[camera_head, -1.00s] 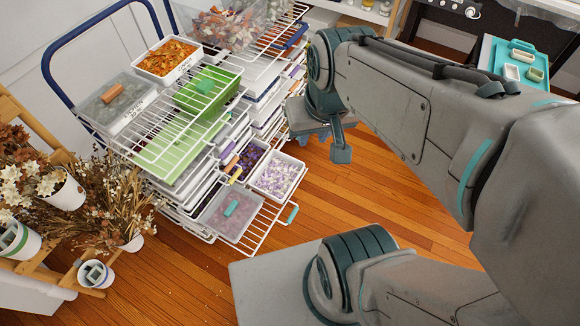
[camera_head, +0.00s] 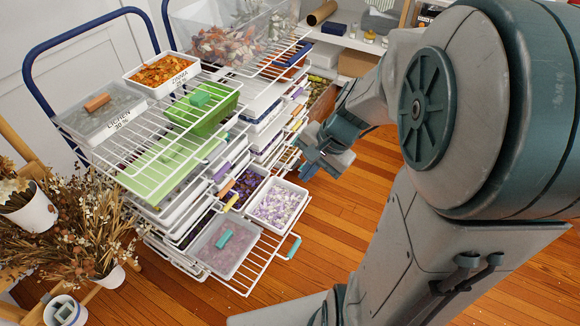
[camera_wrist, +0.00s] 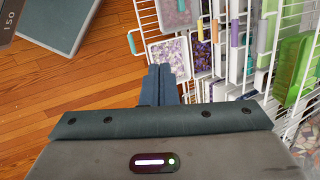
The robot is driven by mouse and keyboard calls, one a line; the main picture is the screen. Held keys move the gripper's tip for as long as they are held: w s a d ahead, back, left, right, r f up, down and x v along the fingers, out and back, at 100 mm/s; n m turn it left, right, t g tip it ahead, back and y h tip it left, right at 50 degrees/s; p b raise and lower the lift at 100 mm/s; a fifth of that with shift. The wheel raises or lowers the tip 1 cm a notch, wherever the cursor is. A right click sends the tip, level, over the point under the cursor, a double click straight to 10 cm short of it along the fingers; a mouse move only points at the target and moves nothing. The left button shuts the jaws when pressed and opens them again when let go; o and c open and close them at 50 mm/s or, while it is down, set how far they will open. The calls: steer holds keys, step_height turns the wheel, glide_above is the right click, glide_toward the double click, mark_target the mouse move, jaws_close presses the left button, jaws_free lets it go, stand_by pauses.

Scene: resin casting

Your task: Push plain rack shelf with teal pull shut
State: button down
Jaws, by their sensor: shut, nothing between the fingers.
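The plain rack shelf (camera_head: 262,258) is a white wire shelf low on the rack, pulled out toward the floor, with a teal pull (camera_head: 293,247) at its front right corner. It carries a tray of pale purple petals (camera_head: 280,204) and a lidded tray with a teal handle (camera_head: 222,246). My gripper (camera_head: 328,160) is shut and empty, above and behind the pull, to the right of the rack. In the wrist view the shut fingers (camera_wrist: 160,85) point toward the petal tray (camera_wrist: 172,56). The teal pull (camera_wrist: 132,43) lies left of them, apart.
Dried flowers and pots (camera_head: 75,230) stand at left. The wooden floor (camera_head: 330,215) right of the rack is clear. A grey-topped surface (camera_wrist: 62,22) shows in the wrist view.

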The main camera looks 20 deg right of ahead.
steer(key=w+d+f+m+t+y+b, duration=0.1)
steer(key=w+d+f+m+b, duration=0.35)
steer(key=f, duration=0.75)
steer(key=w+d+f+m+t+b, duration=0.2)
steer(key=d+f+m+b, duration=0.3)
steer(key=f+m+b, duration=0.5)
steer(key=w+d+f+m+t+y+b, duration=0.1)
steer(key=w+d+f+m+b, duration=0.35)
steer(key=f, duration=0.95)
steer(key=n+b, duration=0.2)
steer(key=b, duration=0.4)
glide_toward(298, 210)
steer(key=shift+x, duration=2.9)
